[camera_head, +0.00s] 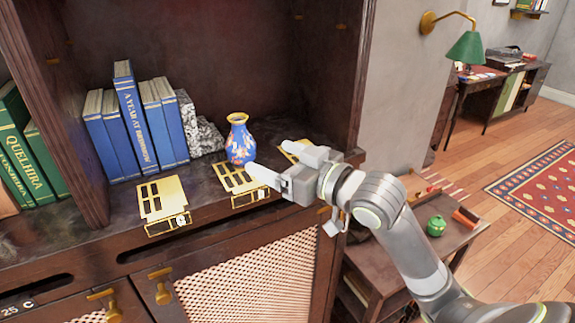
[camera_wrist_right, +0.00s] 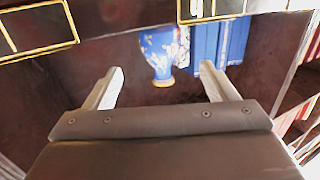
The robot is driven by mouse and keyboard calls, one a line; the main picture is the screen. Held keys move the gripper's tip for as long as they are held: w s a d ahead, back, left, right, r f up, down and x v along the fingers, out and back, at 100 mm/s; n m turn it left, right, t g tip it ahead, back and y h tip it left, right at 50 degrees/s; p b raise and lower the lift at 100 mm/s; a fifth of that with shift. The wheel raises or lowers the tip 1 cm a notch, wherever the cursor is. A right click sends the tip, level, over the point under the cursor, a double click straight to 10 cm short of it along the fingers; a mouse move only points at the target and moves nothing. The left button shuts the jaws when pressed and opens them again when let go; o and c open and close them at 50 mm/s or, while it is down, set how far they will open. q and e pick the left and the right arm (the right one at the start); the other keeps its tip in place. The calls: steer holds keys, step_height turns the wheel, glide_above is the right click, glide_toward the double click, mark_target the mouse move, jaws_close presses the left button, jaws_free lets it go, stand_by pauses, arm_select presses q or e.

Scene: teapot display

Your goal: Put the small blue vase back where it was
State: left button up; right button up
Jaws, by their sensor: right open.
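The small blue vase (camera_head: 240,142), patterned with orange and white and with a gold rim, stands upright on the dark cabinet shelf. Its foot is at the back edge of the middle gold plate (camera_head: 232,179); I cannot tell whether it rests on the plate or just behind it. My right gripper (camera_head: 266,158) is open and empty, to the right of and in front of the vase. In the right wrist view the vase (camera_wrist_right: 162,48) appears upside down, beyond and between the spread fingertips (camera_wrist_right: 160,71), with no visible contact. My left gripper is not in view.
Another gold plate (camera_head: 162,200) lies to the left, and a third (camera_head: 292,148) is partly hidden behind my right gripper. Blue books (camera_head: 136,120) and a grey stone bookend (camera_head: 200,128) stand left of the vase. The cabinet's side wall (camera_head: 352,80) rises at right. A green pot (camera_head: 436,226) sits on a lower table.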

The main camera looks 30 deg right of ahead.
steer(key=shift+v, duration=1.15)
